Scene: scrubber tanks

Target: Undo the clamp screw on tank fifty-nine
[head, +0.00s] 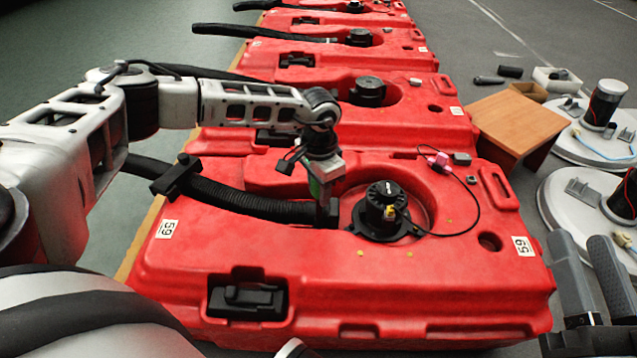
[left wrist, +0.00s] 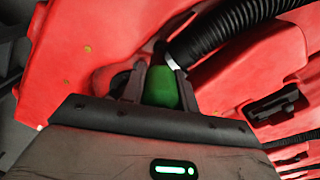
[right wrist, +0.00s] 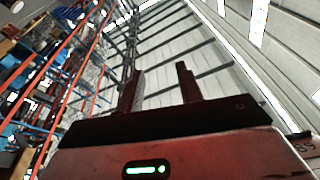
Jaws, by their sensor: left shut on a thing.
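Tank fifty-nine (head: 450,285) is the nearest red tank, with white "59" labels at both ends. A black ribbed hose (head: 250,203) runs along its top to a dark cuff beside the round black motor (head: 385,210). My left gripper (head: 322,190) points down at the hose end, left of the motor. It is shut on a green piece (left wrist: 160,88), seen between its fingers in the left wrist view. A silver strip (left wrist: 173,62) shows at the hose end (left wrist: 225,30), touching or close to the green piece. The clamp screw cannot be made out. My right gripper (right wrist: 162,88) is open and empty, pointing up.
More red tanks (head: 330,95) stand in a row behind. A thin black cable with a pink connector (head: 438,160) loops over the tank's right side. A wooden box (head: 517,118), round white-based units (head: 590,215) and grey handles (head: 585,275) lie to the right.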

